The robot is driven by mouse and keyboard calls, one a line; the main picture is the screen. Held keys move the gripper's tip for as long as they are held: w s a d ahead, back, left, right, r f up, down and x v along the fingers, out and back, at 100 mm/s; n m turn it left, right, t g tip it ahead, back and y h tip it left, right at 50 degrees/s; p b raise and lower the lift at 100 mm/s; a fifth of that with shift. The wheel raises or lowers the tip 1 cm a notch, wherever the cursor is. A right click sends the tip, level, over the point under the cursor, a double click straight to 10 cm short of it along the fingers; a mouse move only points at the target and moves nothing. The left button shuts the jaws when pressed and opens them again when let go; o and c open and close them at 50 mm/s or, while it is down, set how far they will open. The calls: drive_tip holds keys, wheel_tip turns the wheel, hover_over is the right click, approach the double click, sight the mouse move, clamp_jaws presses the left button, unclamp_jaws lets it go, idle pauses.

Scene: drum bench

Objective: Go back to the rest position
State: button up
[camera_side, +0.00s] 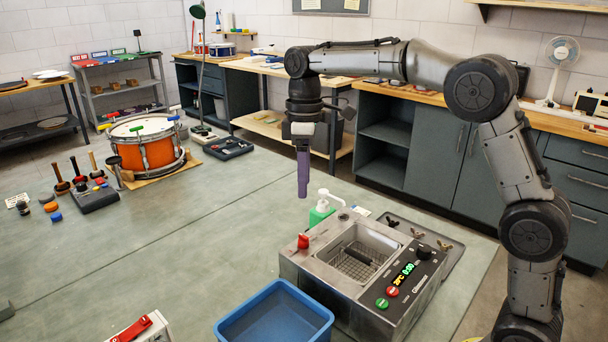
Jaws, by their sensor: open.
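My gripper (302,193) hangs from my arm and points straight down in the middle of the view. Its purple fingers are seen edge-on, so the gap between them does not show. It is open, and I see nothing held. It is in the air, above and behind the metal ultrasonic-style bath (362,264) in this view. The bath has a wire basket (357,257) inside and a lit display.
A blue tub (275,318) stands at the front, beside the bath. A green pump bottle (322,207) stands behind it. An orange drum (147,143) and several tools (80,186) are at the left. The bench middle (200,235) is clear.

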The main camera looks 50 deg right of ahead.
drive_tip(key=shift+r, duration=0.3)
drive_tip(key=s+r+m+t, duration=0.15)
drive_tip(key=s+r, duration=0.25)
drive_tip(key=s, duration=0.4)
drive_tip(key=s+r+t, duration=0.2)
drive_tip(key=s+r, duration=0.2)
drive_tip(key=s, duration=0.4)
drive_tip(key=s+d+f+m+t, duration=0.1)
drive_tip(key=s+f+m+t, duration=0.1)
drive_tip(key=s+f+m, duration=0.4)
drive_tip(key=s+f, duration=0.5)
drive_tip(key=f, duration=0.1)
drive_tip(key=shift+s+d, duration=0.25)
drive_tip(key=shift+s, duration=0.15)
drive_tip(key=shift+t, duration=0.25)
